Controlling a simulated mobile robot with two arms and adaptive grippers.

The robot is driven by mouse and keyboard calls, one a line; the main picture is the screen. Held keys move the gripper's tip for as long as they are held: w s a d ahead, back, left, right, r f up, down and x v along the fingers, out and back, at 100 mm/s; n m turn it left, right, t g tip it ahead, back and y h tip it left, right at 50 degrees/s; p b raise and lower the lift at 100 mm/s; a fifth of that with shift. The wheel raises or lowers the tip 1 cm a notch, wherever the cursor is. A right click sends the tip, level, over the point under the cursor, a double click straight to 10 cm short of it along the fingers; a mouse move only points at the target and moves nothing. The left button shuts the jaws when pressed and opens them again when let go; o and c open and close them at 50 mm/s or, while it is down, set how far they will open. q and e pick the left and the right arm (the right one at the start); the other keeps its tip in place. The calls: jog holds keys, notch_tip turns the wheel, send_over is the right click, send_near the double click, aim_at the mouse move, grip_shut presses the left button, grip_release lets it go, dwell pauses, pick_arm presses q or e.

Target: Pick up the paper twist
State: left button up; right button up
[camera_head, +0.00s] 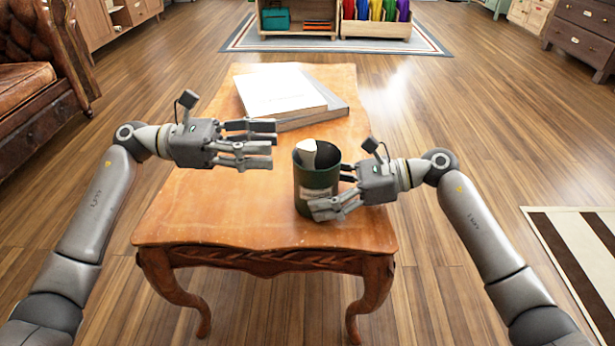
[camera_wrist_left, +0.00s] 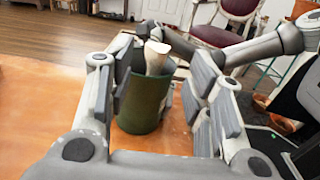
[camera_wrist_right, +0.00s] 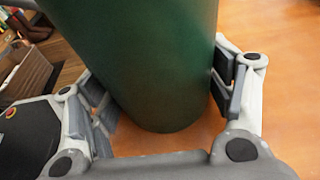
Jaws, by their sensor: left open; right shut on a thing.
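The paper twist (camera_head: 307,152) is a pale, whitish piece sticking up out of a dark green cylindrical container (camera_head: 317,180) on the wooden table. In the left wrist view the paper twist (camera_wrist_left: 156,58) leans out of the green container's (camera_wrist_left: 145,105) mouth; its lower part is hidden inside. My left gripper (camera_head: 268,145) is open and empty, left of the container, with its fingers pointing at it. My right gripper (camera_head: 328,192) is shut on the container from the right. In the right wrist view the green container (camera_wrist_right: 150,60) fills the space between the fingers.
A white book lies on a grey one (camera_head: 312,110) at the back of the wooden table (camera_head: 205,215). The table's front left is clear. A brown leather armchair (camera_head: 30,95) stands at the left. A shelf with coloured items (camera_head: 375,20) is far behind.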

aim_at(308, 144)
pick_arm(q)
jog(key=d, duration=0.8)
jog(key=shift+d+f, duration=0.1)
jog(key=shift+f, duration=0.2)
jog(key=c, duration=0.9)
